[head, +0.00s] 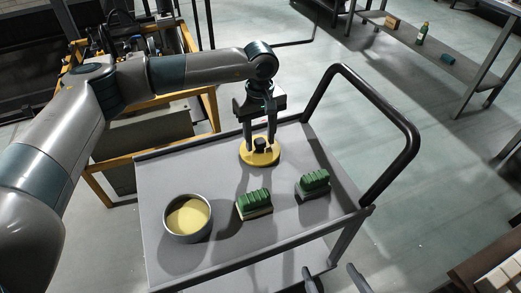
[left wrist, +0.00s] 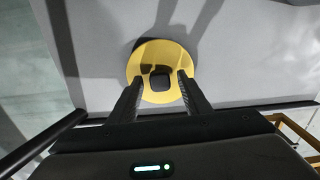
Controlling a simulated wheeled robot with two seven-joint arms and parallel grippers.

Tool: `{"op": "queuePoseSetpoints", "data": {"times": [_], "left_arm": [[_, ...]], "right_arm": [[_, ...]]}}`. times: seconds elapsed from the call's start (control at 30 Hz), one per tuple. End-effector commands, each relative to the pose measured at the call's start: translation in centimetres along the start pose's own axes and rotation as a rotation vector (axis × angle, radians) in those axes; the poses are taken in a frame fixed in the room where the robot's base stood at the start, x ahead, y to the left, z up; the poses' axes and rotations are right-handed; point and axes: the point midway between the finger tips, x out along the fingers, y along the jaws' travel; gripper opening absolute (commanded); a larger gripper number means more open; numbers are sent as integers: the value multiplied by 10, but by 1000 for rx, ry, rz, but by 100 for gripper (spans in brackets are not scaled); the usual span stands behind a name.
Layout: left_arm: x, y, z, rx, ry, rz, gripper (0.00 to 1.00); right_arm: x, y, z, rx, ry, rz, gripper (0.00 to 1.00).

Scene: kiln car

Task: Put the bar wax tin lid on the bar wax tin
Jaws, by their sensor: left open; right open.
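The bar wax tin lid (head: 246,157) is a flat yellow disc with a black knob, lying on the cart top towards its far edge. It also shows in the left wrist view (left wrist: 147,57). My left gripper (head: 262,146) points down over the lid, open, with its fingers on either side of the knob; in the left wrist view (left wrist: 160,84) gaps show beside the knob. The bar wax tin (head: 168,225) is a round grey tin with pale yellow wax inside, uncovered, at the front left. My right gripper (head: 334,279) is open and empty at the bottom edge.
Two green-topped brushes or blocks, one in the middle (head: 254,203) and one to the right (head: 314,183), stand on the grey cart top (head: 165,180). A black handle (head: 395,115) rises on the cart's right side. Bare cart top lies between lid and tin.

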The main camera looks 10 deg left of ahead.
Motion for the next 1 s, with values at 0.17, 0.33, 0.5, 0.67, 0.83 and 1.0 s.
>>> {"op": "queuePoseSetpoints", "data": {"times": [0.17, 0.33, 0.5, 0.67, 0.83, 1.0], "left_arm": [[0, 0, 0, 0, 0, 0, 34], [0, 0, 0, 0, 0, 0, 0], [-1, 0, 0, 0, 0, 0, 0], [-2, 0, 0, 0, 0, 0, 0], [-4, 0, 0, 0, 0, 0, 0], [-6, 0, 0, 0, 0, 1, 0]], "right_arm": [[0, 0, 0, 0, 0, 0, 84], [0, 0, 0, 0, 0, 0, 84], [0, 0, 0, 0, 0, 0, 84], [0, 0, -1, 0, 0, 0, 84], [-1, 0, -2, 0, 0, 0, 84], [-1, 0, -2, 0, 0, 0, 84]]}}
